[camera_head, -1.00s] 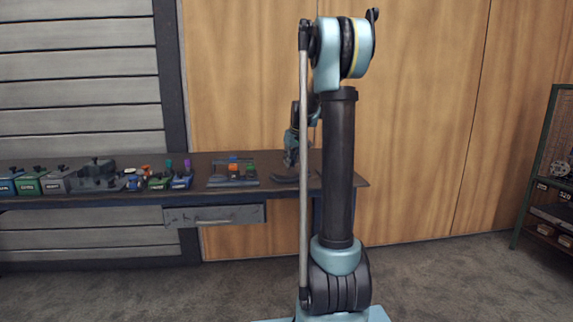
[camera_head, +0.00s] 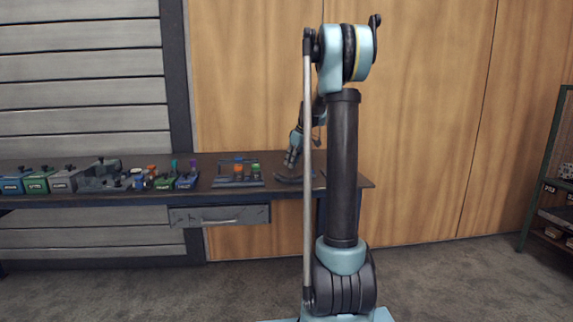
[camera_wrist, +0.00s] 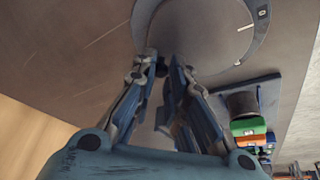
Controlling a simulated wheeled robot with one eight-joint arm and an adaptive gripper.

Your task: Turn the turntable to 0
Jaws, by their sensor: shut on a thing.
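The turntable (camera_wrist: 208,30) is a round grey disc inside a darker ring, at the top of the wrist view. In the head view the turntable (camera_head: 287,179) is a low dark shape on the bench, partly behind my arm. My gripper (camera_wrist: 164,62) is at the disc's near edge, its fingertips close together around a small dark knob (camera_wrist: 161,69), which they mostly hide. In the head view my gripper (camera_head: 291,160) points down at the turntable, tilted.
A dark plate with orange and green blocks (camera_wrist: 248,128) lies close right of my gripper in the wrist view. In the head view, several boxes and coloured parts stand along the left of the bench (camera_head: 340,182). A shelf (camera_head: 548,200) stands far right.

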